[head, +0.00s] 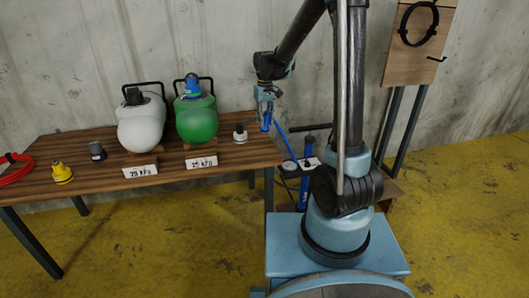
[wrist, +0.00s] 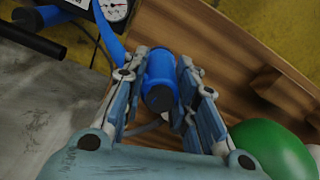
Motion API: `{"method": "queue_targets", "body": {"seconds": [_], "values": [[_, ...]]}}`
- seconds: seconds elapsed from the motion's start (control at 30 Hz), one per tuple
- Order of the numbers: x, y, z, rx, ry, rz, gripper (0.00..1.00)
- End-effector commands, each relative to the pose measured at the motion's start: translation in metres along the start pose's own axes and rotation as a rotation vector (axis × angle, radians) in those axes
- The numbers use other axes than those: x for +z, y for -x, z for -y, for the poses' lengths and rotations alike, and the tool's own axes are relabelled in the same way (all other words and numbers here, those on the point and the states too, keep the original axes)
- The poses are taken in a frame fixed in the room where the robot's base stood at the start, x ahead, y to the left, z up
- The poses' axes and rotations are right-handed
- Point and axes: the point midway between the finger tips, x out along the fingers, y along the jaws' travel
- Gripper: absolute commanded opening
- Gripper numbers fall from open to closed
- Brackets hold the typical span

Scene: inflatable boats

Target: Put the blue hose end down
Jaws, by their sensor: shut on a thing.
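My gripper (head: 265,97) is shut on the blue hose end (head: 265,122), which hangs near the right end of the wooden table. In the wrist view, the hose end (wrist: 159,78) sits between the two fingers of my gripper (wrist: 162,65), with wood behind it. The blue hose (head: 284,142) runs down toward the blue pump (head: 304,188), which stands right of the table. The hose (wrist: 108,38) also shows in the wrist view. From these views I cannot tell how high the hose end is above the tabletop.
The table (head: 88,147) carries a white tank (head: 141,127), a green tank (head: 197,124), a white-and-dark cap (head: 240,135), a grey cap (head: 97,151), a yellow cap (head: 62,174) and a red hose (head: 14,172). A gauge (head: 289,165) is beside the pump. Tabletop near its front edge is bare.

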Motion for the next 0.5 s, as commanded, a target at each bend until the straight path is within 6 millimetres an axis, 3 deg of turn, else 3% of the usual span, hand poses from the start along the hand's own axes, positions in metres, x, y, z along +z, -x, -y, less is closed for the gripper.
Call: {"method": "queue_targets", "body": {"seconds": [0.13, 0.4, 0.5], "values": [[0.001, -0.004, 0.007, 0.000, 0.018, 0.000, 0.00], [0.001, -0.045, 0.007, 0.000, 0.017, 0.000, 0.00], [0.001, -0.052, 0.007, 0.000, 0.017, 0.000, 0.00]]}}
